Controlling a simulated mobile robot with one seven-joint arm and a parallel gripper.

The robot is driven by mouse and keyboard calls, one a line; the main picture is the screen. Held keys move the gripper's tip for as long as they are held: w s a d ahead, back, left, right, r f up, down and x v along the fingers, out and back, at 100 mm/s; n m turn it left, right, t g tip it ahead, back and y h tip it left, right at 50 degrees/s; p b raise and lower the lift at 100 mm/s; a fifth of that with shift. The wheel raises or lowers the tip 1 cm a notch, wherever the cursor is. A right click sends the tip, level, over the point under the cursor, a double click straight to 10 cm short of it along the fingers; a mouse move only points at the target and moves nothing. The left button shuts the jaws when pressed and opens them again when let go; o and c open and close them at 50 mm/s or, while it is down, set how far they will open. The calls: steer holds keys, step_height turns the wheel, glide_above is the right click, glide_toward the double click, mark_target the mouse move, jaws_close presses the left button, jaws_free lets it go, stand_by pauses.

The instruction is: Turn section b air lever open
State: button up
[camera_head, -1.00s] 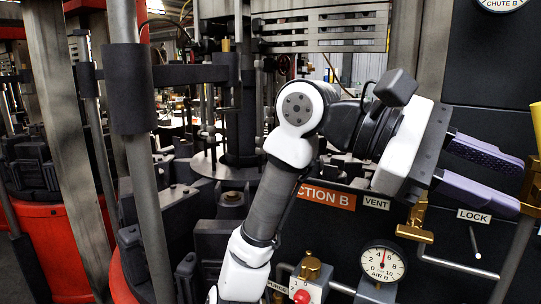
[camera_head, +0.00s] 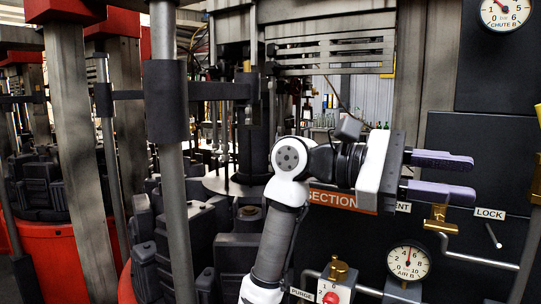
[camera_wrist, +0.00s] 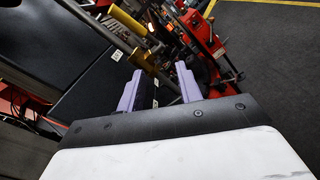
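A yellow lever handle (camera_head: 538,113) stands roughly upright at the right edge of the head view, above a brass valve (camera_head: 537,190) cut by the frame edge. No label shows that it is the air lever. In the wrist view the yellow handle (camera_wrist: 127,20) and brass body (camera_wrist: 145,58) lie beyond my fingertips, nearer the left one. My gripper (camera_head: 472,177) is open, its two purple fingers apart and empty, pointing right. The fingers also show in the wrist view (camera_wrist: 160,68). The AIR B gauge (camera_head: 408,264) sits below the gripper.
The orange SECTION sign (camera_head: 335,199) and VENT label are partly behind my gripper. A brass fitting with a pipe (camera_head: 440,222) and the LOCK label (camera_head: 489,213) with a small lever (camera_head: 493,235) are below it. A red PURGE button (camera_head: 330,298) is lower left.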

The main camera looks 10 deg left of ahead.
steer(key=b+v, duration=0.2)
steer(key=v, duration=0.7)
steer(key=s+a+r+g+h, duration=0.2)
steer(key=s+a+g+h, duration=0.1)
steer(key=s+a, duration=0.2)
steer(key=s+a+r+m+g+h+p, duration=0.1)
steer(key=s+a+r+g+h, duration=0.1)
steer(key=s+a, duration=0.3)
steer(key=shift+s+a+r+g+h, duration=0.35)
steer(key=shift+a+g, duration=0.35)
steer(key=shift+a, duration=0.25)
